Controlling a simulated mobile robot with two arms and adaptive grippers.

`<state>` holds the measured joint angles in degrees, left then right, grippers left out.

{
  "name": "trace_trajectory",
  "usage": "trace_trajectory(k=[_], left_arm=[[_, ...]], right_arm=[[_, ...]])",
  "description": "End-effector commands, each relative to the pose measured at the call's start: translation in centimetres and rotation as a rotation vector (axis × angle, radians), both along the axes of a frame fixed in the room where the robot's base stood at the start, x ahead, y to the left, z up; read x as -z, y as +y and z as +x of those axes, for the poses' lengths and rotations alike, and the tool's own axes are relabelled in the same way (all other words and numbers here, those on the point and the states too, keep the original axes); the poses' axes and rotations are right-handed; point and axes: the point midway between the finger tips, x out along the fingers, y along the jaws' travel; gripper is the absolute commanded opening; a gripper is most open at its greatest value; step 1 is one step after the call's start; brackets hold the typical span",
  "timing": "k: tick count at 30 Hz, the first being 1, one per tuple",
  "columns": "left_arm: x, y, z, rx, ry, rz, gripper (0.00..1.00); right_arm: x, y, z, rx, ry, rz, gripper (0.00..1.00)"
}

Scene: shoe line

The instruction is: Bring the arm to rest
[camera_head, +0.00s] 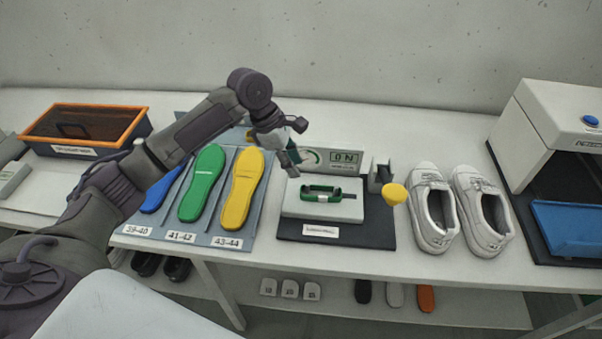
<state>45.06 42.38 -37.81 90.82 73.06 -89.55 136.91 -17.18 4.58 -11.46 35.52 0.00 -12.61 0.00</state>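My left arm comes in from the left and reaches over the insole rack. Its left gripper (291,160) hangs above the table between the yellow insole and the green device. The fingers are small and seen at an angle, so I cannot tell whether they are open or shut. I see nothing clearly held in them. My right gripper is not in view.
Blue, green (203,184) and yellow (243,189) insoles lie on a labelled rack (217,230). A green-and-white device (322,194) stands on a dark mat (380,230). White shoes (434,208) are to its right, then a white machine (550,125) with a blue tray (570,229).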

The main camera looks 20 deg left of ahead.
Motion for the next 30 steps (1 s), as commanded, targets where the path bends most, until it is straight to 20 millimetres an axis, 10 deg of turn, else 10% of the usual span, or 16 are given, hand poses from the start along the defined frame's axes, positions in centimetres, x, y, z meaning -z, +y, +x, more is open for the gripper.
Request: trace_trajectory(k=[18,30], left_arm=[[-0.6,0.1,-0.5,0.023,-0.002,0.004,0.35],[9.9,-8.3,-10.6,0.881,-0.374,0.144,0.35]], right_arm=[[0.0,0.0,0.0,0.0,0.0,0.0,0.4],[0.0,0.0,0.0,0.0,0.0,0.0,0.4]])
